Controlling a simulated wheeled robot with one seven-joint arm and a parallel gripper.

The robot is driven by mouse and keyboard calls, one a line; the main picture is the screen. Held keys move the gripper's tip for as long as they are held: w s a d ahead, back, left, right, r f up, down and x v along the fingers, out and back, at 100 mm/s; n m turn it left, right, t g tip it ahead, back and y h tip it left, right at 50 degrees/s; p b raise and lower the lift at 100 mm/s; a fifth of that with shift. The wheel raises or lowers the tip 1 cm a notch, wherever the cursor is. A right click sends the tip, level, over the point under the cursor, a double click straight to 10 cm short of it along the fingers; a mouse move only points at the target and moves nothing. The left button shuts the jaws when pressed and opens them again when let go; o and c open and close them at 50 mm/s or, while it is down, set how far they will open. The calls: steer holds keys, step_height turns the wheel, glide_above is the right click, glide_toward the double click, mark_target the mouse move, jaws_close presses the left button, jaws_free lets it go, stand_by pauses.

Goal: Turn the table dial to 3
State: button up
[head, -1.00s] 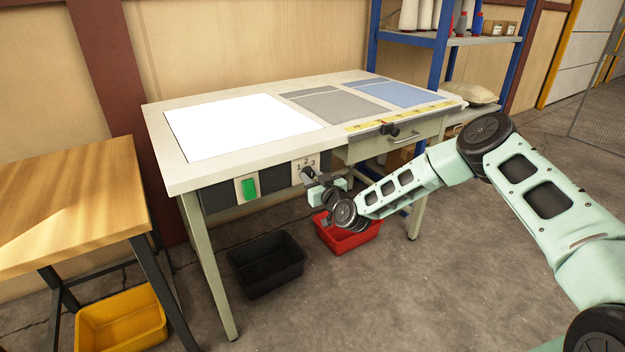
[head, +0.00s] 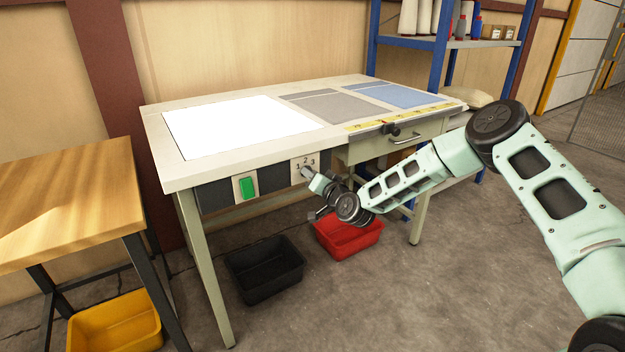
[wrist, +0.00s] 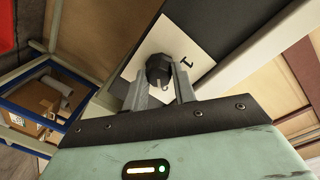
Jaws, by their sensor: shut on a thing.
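The table dial (wrist: 158,68) is a dark, faceted knob on a white plate. In the wrist view it sits between my two fingers, and a small light mark shows on its lower side. My gripper (wrist: 161,88) is shut on the dial. The head view shows my gripper (head: 311,178) at the plate (head: 297,174) on the table's front, below the printed 1, 2 and 3; there it mostly hides the dial. In the wrist view one printed character shows right of the dial. I cannot tell which number the dial points to.
A black bin (head: 265,268) and a red bin (head: 349,238) stand on the floor below. A drawer handle (head: 404,138) and the table edge are close to my arm.

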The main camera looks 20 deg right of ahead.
stand_by(0.4)
steer(key=o, duration=1)
steer(key=shift+s, duration=0.1)
steer(key=v, duration=1.7)
steer(key=shift+s+d, duration=0.1)
steer(key=shift+d, duration=0.05)
